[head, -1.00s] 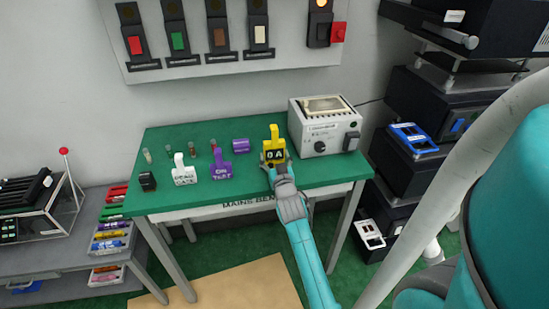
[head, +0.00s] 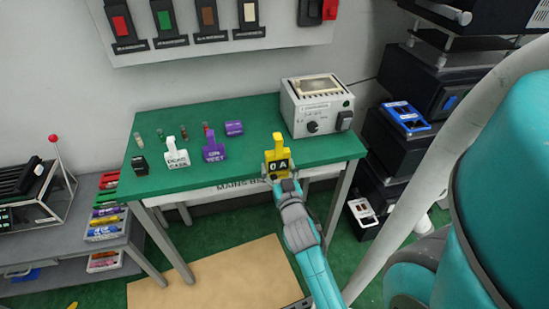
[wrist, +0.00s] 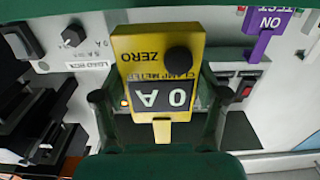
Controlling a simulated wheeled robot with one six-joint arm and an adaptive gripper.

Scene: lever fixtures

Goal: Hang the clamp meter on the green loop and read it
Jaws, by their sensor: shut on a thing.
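A green-faced unit (head: 164,20) is on the wall panel among red, brown and white ones. I cannot clearly make out a loop on it.
The bench (head: 180,183) carries a grey instrument box (head: 317,106), a white tag-like block (head: 177,158), a purple one (head: 213,150), a purple cylinder (head: 234,128) and a small black block (head: 140,164). Black equipment (head: 400,140) is stacked at right. A low shelf (head: 75,240) stands at left.

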